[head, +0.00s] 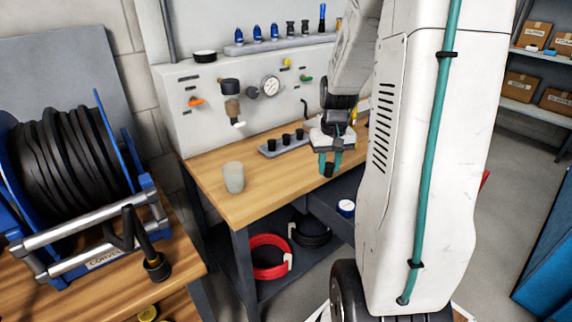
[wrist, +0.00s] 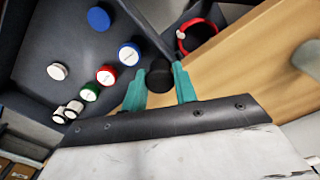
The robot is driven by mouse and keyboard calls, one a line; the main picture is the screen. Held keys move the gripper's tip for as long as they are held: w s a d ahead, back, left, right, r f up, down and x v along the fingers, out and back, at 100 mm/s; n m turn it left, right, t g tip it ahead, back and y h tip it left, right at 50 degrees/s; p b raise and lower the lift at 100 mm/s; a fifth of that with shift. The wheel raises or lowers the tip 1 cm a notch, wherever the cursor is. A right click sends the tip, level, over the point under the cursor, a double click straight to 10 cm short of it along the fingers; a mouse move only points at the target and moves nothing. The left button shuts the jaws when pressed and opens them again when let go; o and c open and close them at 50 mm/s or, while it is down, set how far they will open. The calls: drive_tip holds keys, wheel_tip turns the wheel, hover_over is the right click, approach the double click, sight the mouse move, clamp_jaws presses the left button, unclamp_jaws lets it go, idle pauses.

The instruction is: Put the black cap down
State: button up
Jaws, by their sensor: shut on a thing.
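The black cap (wrist: 159,78) sits between the teal fingers of my gripper (wrist: 161,86) in the wrist view. My gripper is shut on it. In the head view my gripper (head: 329,162) hangs at the bench's right front edge, with the black cap (head: 328,170) between its fingertips. The cap appears held in the air, above the edge between the wooden bench top (head: 265,180) and a dark grey surface (wrist: 60,35) that looks like a drawer or tray. The height of the gap below the cap is hard to tell.
On the dark surface are a plain blue cap (wrist: 99,18), a blue-and-white cap (wrist: 130,55), a red cap (wrist: 106,76), a green cap (wrist: 90,92) and several white ones. A grey cup (head: 233,177) and a black-capped rack (head: 283,143) stand on the bench.

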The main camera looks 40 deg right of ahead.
hover_over(303, 164)
drive_tip(key=shift+f, duration=2.45)
drive_tip(key=shift+f, duration=0.1)
drive_tip(key=o, duration=0.9)
drive_tip(key=shift+o, duration=0.2)
